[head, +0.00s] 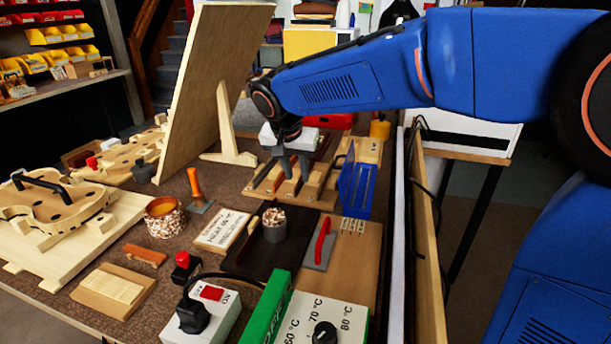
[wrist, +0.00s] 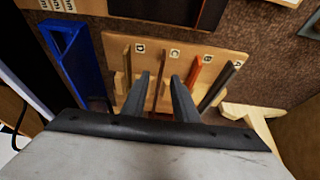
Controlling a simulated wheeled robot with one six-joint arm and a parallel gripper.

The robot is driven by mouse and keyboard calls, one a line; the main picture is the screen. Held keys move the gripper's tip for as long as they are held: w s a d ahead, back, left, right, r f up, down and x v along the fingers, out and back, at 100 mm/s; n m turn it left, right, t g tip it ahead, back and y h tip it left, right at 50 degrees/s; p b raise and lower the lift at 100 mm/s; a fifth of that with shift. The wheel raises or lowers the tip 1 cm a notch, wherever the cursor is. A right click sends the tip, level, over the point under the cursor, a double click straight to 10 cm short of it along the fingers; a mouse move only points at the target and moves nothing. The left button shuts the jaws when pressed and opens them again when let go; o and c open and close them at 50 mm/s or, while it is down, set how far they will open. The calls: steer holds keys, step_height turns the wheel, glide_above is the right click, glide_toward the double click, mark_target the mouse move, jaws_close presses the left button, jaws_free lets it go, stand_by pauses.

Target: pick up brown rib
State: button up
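A wooden rack (wrist: 222,58) holds several upright thin ribs beside letter labels. A brown rib (wrist: 161,80) stands near the label C, between my two fingers in the wrist view. My gripper (wrist: 161,76) is open, with a finger on each side of this rib and visible gaps. The fingers point down into the rack; the rib's lower part is hidden. A pale rib (wrist: 126,70) is to its left, an orange-red rib (wrist: 194,68) and a dark rib (wrist: 217,86) to its right. In the head view my gripper (head: 294,178) is over the rack (head: 262,190).
A blue slotted holder (head: 356,190) stands close right of the rack. A tall wooden panel (head: 212,80) with a triangular foot (head: 228,135) rises to its left. A pot (head: 274,226), a red-handled tool (head: 322,243) and a switch box (head: 208,312) lie nearer the front.

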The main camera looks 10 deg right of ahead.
mark_target(298, 183)
steer(key=x, duration=0.3)
steer(key=shift+w+a+f, duration=0.1)
steer(key=shift+f, duration=0.05)
jaws_close()
